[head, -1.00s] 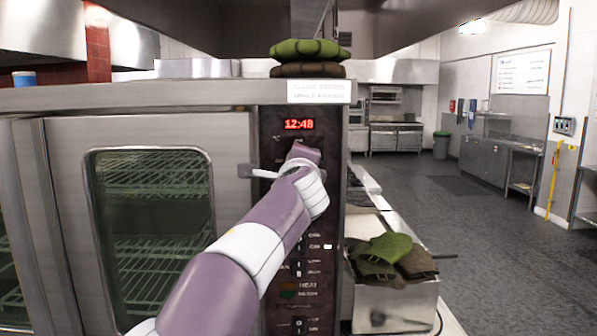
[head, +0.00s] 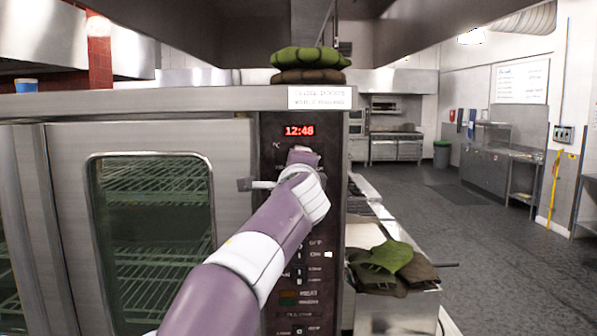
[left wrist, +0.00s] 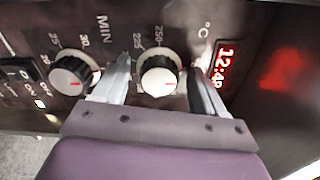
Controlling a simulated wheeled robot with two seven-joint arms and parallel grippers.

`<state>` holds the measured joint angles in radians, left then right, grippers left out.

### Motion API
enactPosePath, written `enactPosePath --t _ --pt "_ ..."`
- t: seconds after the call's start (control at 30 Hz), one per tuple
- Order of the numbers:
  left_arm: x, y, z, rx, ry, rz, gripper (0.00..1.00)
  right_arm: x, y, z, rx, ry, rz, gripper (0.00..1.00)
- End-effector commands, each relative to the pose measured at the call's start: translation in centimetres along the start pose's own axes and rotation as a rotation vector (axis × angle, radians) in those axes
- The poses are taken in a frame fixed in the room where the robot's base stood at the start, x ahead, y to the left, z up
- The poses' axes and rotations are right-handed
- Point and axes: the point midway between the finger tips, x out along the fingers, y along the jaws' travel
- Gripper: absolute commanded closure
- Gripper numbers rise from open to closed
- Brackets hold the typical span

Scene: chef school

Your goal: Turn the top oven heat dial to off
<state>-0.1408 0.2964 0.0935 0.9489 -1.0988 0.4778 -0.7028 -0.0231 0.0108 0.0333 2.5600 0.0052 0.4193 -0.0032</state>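The top oven heat dial (left wrist: 160,76), a round knob with a pale face and a short red mark, shows in the left wrist view. It sits beside the °C label, with 250 and 225 printed around it. My left gripper (left wrist: 158,68) is open, with one finger on each side of this dial. I cannot tell whether either finger touches it. In the head view my left gripper (head: 302,158) is at the oven's control panel (head: 328,190), just below the red clock display (head: 299,130), and hides the dial. My right gripper is out of view.
A second dial (left wrist: 74,76) with MIN markings sits close to one finger. Dark switches (left wrist: 18,74) lie beyond it. The oven's glass door (head: 150,240) is left of the panel. Green and brown cloths (head: 392,258) lie right of the oven. Open floor is farther right.

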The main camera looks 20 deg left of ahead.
Motion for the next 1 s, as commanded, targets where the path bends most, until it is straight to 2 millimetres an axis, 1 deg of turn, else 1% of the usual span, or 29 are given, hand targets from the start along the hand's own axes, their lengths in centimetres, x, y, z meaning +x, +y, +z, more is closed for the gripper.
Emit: enactPosePath --t 0.23,0.3,0.37,0.47,0.5,0.6,0.7,0.83,1.0 --pt "-0.1 0.1 -0.1 0.000 0.001 0.000 0.30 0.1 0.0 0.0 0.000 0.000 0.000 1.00" --pt "-0.6 0.3 -0.1 0.000 0.001 0.000 0.30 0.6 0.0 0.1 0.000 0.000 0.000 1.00" --pt "-1.6 0.4 -0.1 -0.001 0.002 -0.002 0.30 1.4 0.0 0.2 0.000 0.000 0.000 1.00" --pt "-4.1 0.7 -0.2 -0.002 0.003 -0.004 0.30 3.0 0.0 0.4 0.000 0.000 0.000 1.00" --pt "-5.3 0.7 -0.2 -0.001 0.004 -0.004 0.30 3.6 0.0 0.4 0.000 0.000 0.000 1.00" --pt "-8.1 0.7 -0.1 -0.002 0.003 -0.004 0.30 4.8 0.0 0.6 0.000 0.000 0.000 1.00" --pt "-10.3 0.5 -0.1 -0.002 0.003 -0.003 0.30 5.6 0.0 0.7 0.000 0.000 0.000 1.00" --pt "-12.2 0.2 0.0 -0.001 0.001 -0.001 0.30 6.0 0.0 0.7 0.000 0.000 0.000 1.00" --pt "-12.8 0.1 0.0 0.001 0.001 0.000 0.30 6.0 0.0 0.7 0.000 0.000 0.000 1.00"
